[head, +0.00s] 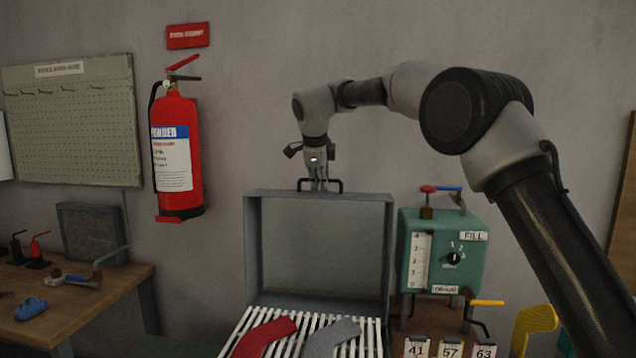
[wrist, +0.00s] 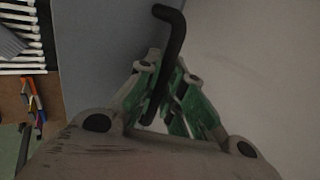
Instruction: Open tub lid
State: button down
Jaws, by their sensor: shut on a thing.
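The tub lid (head: 318,196) is a grey panel with a raised rim, standing upright at the back of the tub. A black bar handle (head: 334,181) sits on its top edge, and it also shows in the wrist view (wrist: 172,50). My gripper (head: 319,184) is at the top of the lid with its fingers shut on the handle. In the wrist view the green-padded fingers (wrist: 165,100) close around the black bar. White slats (head: 303,323) lie across the tub's opening, with a red sock (head: 262,338) and a grey sock (head: 333,336) on them.
A green control box (head: 418,285) with a dial stands close to the right of the lid. A red fire extinguisher (head: 177,200) hangs on the wall to the left. A wooden bench (head: 85,312) stands at far left. Number cards (head: 450,349) are at front right.

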jog(key=shift+w+f, duration=0.1)
jog(key=shift+w, duration=0.1)
dwell(0.3)
jog(key=c, duration=1.5)
grip_release()
jog(key=shift+c, duration=0.2)
jog(key=v, duration=1.2)
